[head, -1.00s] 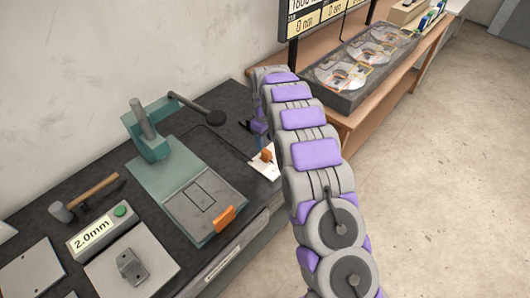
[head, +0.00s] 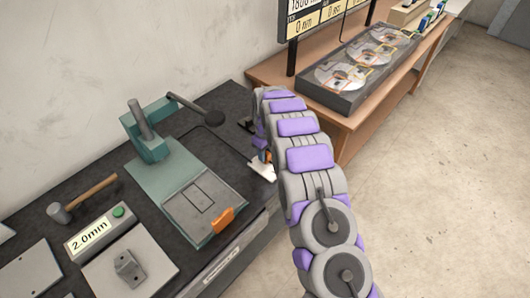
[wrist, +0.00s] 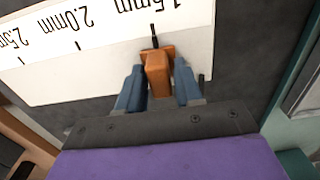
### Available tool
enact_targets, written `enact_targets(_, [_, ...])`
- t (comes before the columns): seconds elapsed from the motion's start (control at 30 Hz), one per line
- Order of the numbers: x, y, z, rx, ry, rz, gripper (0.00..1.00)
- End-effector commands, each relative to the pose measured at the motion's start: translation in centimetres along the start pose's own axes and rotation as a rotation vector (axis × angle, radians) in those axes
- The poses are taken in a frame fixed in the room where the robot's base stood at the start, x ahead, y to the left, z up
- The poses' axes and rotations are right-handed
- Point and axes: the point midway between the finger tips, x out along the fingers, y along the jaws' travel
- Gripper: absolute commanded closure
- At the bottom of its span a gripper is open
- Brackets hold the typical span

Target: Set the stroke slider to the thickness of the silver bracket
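The orange stroke slider (wrist: 158,75) sits on a white scale (wrist: 105,50) in the wrist view, beside the 1.5mm tick. The 2.0mm and 2.5mm marks lie to its left, upside down. My gripper (wrist: 160,80) has a blue finger on each side of the slider, very close to it; I cannot tell whether both touch. In the head view my arm hides most of the scale (head: 262,172) and slider. The silver bracket (head: 130,268) lies on a grey plate (head: 155,262) at the lower left. The gauge (head: 100,235) beside it reads 2.0mm.
A teal press (head: 165,165) with a lever and an orange handle (head: 222,220) stands left of my arm. A hammer (head: 85,198) lies on the dark bench. A brown table with a grey tray (head: 350,75) and a display (head: 305,22) stand behind. The floor at right is clear.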

Motion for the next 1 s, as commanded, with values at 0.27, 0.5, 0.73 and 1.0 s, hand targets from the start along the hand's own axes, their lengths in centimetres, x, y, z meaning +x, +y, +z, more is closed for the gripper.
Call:
enact_targets(0.27, [0.0,0.0,0.0,0.0,0.0,0.0,0.92])
enact_targets(0.5, [0.0,0.0,-0.1,0.0,-0.001,0.0,1.0])
enact_targets(0.73, [0.0,0.1,-0.1,0.001,-0.001,0.001,1.0])
enact_targets(1.0, [0.0,3.0,-0.2,0.004,0.001,0.001,1.0])
